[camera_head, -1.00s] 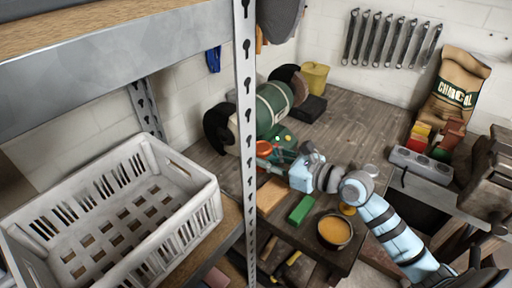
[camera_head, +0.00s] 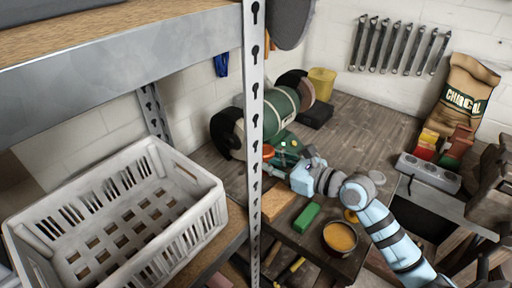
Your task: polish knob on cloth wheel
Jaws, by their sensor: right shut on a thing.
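A green bench polisher (camera_head: 281,110) stands on the wooden workbench behind the metal post. Its dark left wheel (camera_head: 227,132) shows left of the post. The other wheel (camera_head: 297,80) is on its far right end. My right gripper (camera_head: 284,164) reaches in from the right, low in front of the polisher, and is shut. An orange-red round piece, which looks like the knob (camera_head: 268,151), shows at its fingertips, partly behind the post. I cannot tell whether it touches a wheel. My left gripper is not in view.
A metal shelf post (camera_head: 254,140) blocks part of the view. A white crate (camera_head: 205,178) fills the lower left. On the bench are a green block (camera_head: 306,217), a bowl of orange paste (camera_head: 340,237), a yellow pot (camera_head: 321,84) and a charcoal bag (camera_head: 463,100).

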